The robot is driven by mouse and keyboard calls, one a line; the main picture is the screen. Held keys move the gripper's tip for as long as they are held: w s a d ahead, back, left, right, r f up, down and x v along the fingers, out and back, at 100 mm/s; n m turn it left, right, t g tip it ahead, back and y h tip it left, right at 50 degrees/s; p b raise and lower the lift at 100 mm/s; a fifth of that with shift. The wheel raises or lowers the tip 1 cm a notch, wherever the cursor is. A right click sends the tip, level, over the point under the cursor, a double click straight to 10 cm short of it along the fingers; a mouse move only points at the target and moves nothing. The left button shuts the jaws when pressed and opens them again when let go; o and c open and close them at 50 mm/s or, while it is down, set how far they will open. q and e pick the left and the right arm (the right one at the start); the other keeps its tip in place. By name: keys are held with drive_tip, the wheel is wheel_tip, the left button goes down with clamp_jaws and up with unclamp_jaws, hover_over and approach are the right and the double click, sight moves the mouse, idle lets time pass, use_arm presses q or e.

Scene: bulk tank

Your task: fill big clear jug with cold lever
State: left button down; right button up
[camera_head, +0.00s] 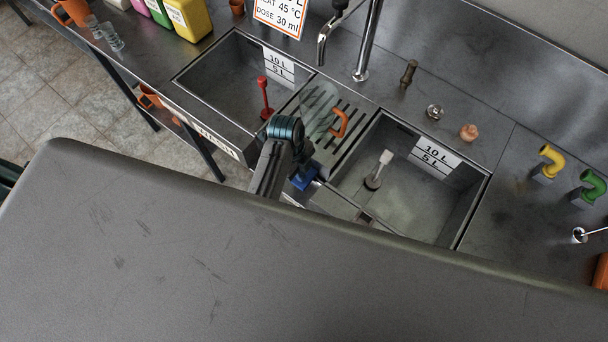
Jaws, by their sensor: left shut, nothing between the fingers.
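A big clear jug (319,100) with an orange handle stands on the ribbed drainboard between the two sinks, its handle toward the right. The tap spout (323,50) hangs behind it, above the back edge; I see no water running. No lever is clearly marked as cold. A brown upright fitting (408,73) stands on the deck right of the tap. My left gripper (304,162) is shut and empty, in front of the jug at the drainboard's near edge; the arm partly hides its fingers. My right gripper is out of view.
The left sink (215,80) holds a red-handled plunger (264,97); the right sink (410,200) holds a pale-handled one (380,165). A blue block (304,177) lies close to my gripper. Yellow (551,160) and green (592,186) bent pipes stand at right. Coloured canisters (188,18) stand at upper left.

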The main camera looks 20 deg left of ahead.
use_arm(q)
drive_tip(key=shift+f, duration=0.95)
idle(1.9)
drive_tip(key=shift+r, duration=0.2)
wheel_tip(320, 180, up, 5)
drive_tip(key=shift+f+p, duration=0.1)
drive_tip(key=shift+p, duration=0.4)
drive_tip(key=shift+a, duration=0.1)
